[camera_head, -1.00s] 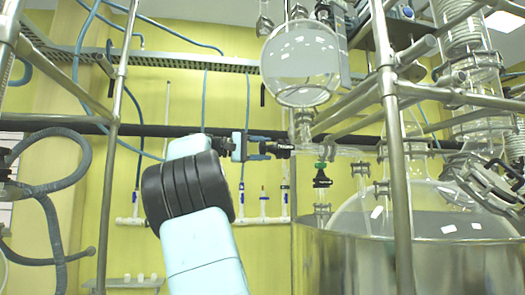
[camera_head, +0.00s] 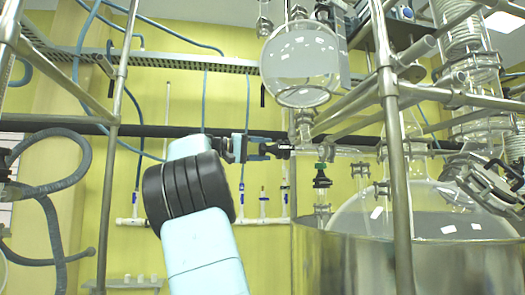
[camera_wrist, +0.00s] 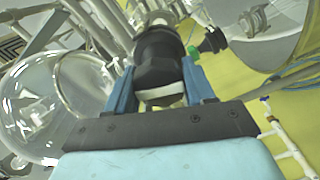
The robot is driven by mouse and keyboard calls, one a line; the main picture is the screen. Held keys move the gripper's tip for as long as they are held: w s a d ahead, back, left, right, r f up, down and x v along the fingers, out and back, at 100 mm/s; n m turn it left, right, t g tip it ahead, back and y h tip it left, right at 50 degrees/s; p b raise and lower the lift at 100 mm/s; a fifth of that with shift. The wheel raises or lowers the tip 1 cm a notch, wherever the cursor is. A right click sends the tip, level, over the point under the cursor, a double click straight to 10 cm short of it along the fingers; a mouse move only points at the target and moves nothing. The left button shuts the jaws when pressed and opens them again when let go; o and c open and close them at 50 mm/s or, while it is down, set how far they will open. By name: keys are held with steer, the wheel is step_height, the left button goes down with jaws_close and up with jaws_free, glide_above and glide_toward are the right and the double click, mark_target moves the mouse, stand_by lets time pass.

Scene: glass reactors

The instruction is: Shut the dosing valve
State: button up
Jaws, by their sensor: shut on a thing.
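The dosing valve's black handle (camera_head: 278,150) sits on the glass outlet below the round glass vessel (camera_head: 302,65) in the head view. My gripper (camera_head: 262,150) reaches it from the left, with its fingers level with the handle. In the wrist view the black handle (camera_wrist: 160,50) stands between the two blue fingers of my gripper (camera_wrist: 158,82), which are closed on its sides. The fingers hide part of the handle. I cannot tell from these views how far the valve is turned.
A black valve with a green collar (camera_head: 321,180) hangs just right of the handle. A metal frame post (camera_head: 396,150) and the large glass reactor (camera_head: 440,215) in its steel vessel (camera_head: 345,262) stand to the right. A yellow wall lies behind.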

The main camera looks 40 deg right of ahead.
steer(key=shift+w, duration=0.1)
steer(key=o, duration=1)
steer(key=v, duration=1.4)
steer(key=shift+d+f, duration=0.1)
